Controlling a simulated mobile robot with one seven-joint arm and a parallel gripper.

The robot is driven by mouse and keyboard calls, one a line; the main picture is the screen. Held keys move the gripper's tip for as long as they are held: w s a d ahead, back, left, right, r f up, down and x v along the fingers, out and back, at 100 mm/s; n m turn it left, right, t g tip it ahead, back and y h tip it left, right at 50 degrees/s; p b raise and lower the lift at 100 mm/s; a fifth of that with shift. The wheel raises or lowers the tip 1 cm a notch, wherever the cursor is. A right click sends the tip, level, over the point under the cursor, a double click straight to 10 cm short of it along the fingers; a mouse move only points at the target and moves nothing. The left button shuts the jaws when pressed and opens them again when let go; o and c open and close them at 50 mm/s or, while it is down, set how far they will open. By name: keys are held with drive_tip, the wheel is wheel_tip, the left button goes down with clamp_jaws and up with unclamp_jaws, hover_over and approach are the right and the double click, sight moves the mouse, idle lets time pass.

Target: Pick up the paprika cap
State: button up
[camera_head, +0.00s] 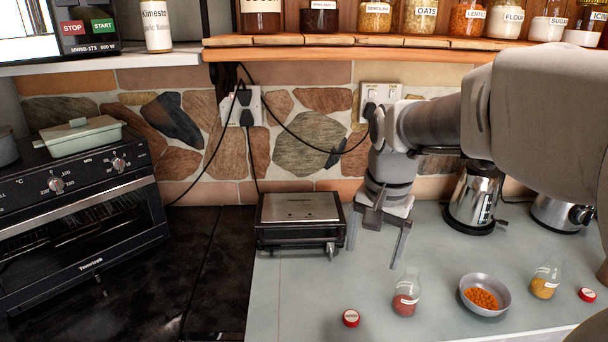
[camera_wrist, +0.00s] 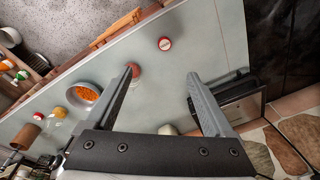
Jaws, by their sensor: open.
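A small red cap with a white label (camera_head: 351,318) lies on the grey counter near its front edge, left of an open glass jar of red powder (camera_head: 405,297). Its lettering is too small to read. In the wrist view the cap (camera_wrist: 165,44) lies beyond the fingertips, between their lines. A second red cap (camera_head: 587,294) lies far right, beside a jar of yellow powder (camera_head: 544,281). My gripper (camera_head: 372,256) is open and empty above the counter, behind and slightly right of the nearer cap. In the wrist view my gripper (camera_wrist: 160,76) partly hides the red-powder jar.
A grey bowl of orange food (camera_head: 484,296) stands between the jars. A metal kettle (camera_head: 472,201) stands behind, to the right. The counter around the nearer cap is clear, with the front edge close.

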drive_tip(key=w+f+m+g+b, duration=0.1)
drive_tip(key=w+f+m+b, duration=0.1)
drive_tip(key=w+f, duration=0.35)
drive_tip(key=b, duration=0.1)
hover_over(352, 316)
wheel_tip(352, 316, down, 13)
drive_tip(key=shift+d+f, duration=0.1)
drive_tip(key=shift+f, duration=0.05)
drive_tip(key=shift+f+b, duration=0.35)
drive_tip(key=shift+f, duration=2.4)
clamp_jaws()
